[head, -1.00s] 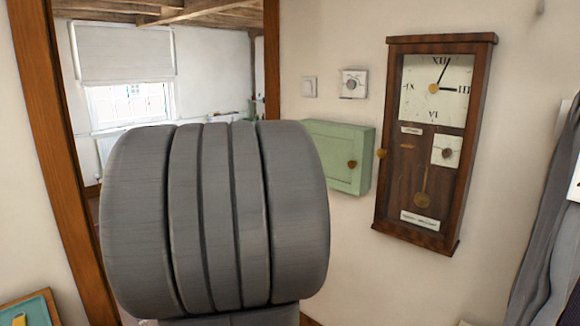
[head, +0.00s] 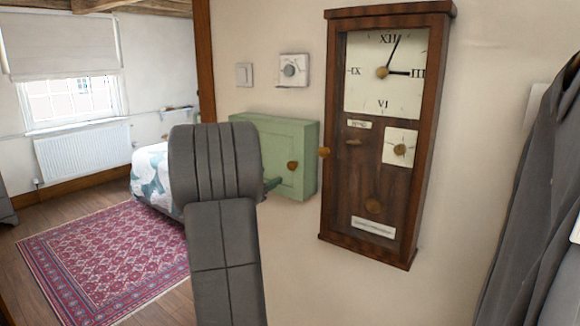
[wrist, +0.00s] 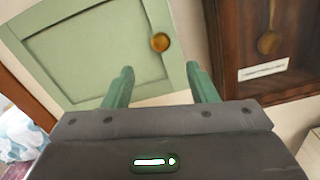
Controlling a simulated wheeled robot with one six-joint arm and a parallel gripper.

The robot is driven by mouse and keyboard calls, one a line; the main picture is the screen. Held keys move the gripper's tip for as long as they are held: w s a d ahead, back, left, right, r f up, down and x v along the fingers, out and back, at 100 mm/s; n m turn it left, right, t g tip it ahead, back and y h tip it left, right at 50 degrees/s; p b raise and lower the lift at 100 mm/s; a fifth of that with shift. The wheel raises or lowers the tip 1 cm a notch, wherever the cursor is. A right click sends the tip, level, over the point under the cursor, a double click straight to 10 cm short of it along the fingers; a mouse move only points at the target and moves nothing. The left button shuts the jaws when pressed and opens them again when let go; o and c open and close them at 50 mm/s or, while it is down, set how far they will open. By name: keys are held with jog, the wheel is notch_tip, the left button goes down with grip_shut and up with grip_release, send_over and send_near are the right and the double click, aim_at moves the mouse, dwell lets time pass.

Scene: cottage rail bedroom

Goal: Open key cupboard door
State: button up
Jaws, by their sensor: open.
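The key cupboard (head: 309,150) is a green wall box, and its door (head: 296,178) looks closed. A round brass knob (head: 292,165) sits near the door's right edge. The knob also shows in the wrist view (wrist: 160,42), above and between my fingertips. My gripper (wrist: 158,74) is open, with its two green fingers apart and nothing between them. It points at the door just below the knob; I cannot tell the exact gap. In the head view my arm hides the cupboard's lower left part and most of my gripper; a green finger (head: 273,184) shows beside the door.
A dark wooden wall clock (head: 340,214) with its own small side knob (head: 324,152) hangs close to the right of the cupboard. A thermostat (head: 293,70) and switch (head: 244,75) are above. Grey clothing (head: 520,200) hangs far right. A doorway on the left opens onto a rug (head: 110,262).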

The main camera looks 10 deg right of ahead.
aim_at(290, 166)
jog(key=p+x, duration=0.2)
jog(key=x, duration=0.8)
jog(key=shift+w+d+f+p, duration=0.1)
jog(key=shift+w+d+p, duration=0.1)
jog(key=shift+p, duration=0.15)
jog(key=shift+s, duration=0.1)
grip_shut()
jog(key=shift+a, duration=0.15)
